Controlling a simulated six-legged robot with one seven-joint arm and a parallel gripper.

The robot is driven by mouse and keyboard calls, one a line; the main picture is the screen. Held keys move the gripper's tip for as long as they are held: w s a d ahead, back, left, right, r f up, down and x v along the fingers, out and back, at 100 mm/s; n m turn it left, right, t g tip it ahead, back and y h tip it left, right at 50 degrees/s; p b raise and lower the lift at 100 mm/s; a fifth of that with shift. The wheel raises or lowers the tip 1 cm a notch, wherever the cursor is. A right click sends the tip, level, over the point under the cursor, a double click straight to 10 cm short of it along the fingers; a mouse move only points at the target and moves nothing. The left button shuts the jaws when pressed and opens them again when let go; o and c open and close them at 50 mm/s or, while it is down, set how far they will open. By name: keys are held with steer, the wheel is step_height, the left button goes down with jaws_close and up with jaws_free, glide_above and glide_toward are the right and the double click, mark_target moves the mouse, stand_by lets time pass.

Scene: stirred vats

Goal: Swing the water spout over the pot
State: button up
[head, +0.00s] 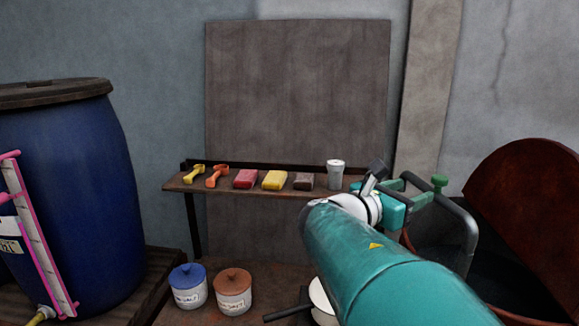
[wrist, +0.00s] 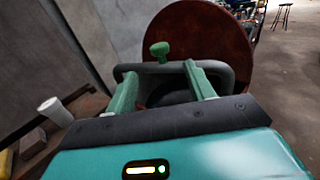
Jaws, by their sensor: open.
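A dark grey bent tube, apparently the water spout (head: 466,226), stands at the right of the head view and also crosses the wrist view (wrist: 222,70). A green knob (head: 439,182) rises by it and shows in the wrist view (wrist: 159,50). My gripper (head: 421,190) is open at the tube; in the wrist view its two green fingers (wrist: 157,76) are spread, with the knob between them and beyond. I cannot tell whether they touch the tube. The pot, a dark vat (head: 490,282), lies at lower right, partly hidden by the tube and arm.
A red-brown round lid (head: 528,205) stands upright behind the pot. A wall shelf (head: 265,188) holds scoops, coloured blocks and a white cup (head: 335,174). A blue barrel (head: 80,190) stands left. Two lidded jars (head: 188,288) sit below the shelf.

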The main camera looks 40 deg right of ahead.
mark_target(435, 181)
steer(key=d, duration=0.8)
steer(key=s+d, duration=0.1)
steer(key=d, duration=0.2)
steer(key=shift+s+d, duration=0.1)
steer(key=shift+d, duration=0.3)
steer(key=shift+c, duration=0.2)
jaws_close()
